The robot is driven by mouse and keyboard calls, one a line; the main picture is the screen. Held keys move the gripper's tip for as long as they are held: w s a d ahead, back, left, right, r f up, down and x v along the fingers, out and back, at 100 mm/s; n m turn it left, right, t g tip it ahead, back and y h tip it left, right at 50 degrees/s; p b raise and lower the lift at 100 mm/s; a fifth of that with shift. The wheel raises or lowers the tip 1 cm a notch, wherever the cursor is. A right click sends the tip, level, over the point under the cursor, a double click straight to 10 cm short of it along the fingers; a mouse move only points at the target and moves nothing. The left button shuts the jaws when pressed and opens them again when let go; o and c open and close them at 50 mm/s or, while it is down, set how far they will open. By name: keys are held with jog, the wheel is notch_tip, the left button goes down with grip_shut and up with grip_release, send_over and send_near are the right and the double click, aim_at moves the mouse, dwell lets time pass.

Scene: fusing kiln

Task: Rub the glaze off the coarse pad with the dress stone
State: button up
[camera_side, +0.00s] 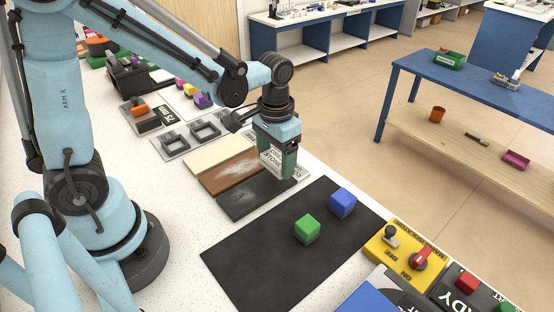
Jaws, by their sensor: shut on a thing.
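My gripper (276,150), with green fingers, is shut on a pale block with dark lettering, the dress stone (271,162). It is at the right end of a row of three flat pads. The pads are a cream one (215,153), a brown one (225,176) and a dark grey one (248,201). A whitish smear lies on the brown pad, with fainter pale marks on the dark one. I cannot read which is the coarse pad. The gripper hides part of the pads' right ends, and I cannot tell whether the stone touches a pad.
A black mat (260,262) in front holds a green cube (307,228) and a blue cube (343,203). A yellow switch box (405,252) stands to its right. Grey square frames (205,128) lie behind the pads. White tabletop is clear left of the mat.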

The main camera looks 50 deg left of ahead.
jog(key=shift+r, duration=1.95)
jog(key=shift+f, duration=2.7)
jog(key=shift+s+f, duration=0.25)
send_near(239, 200)
jog(key=shift+s+f, duration=0.2)
jog(key=shift+f, duration=2.45)
jog(key=shift+f, duration=0.6)
jog(key=shift+w, duration=0.15)
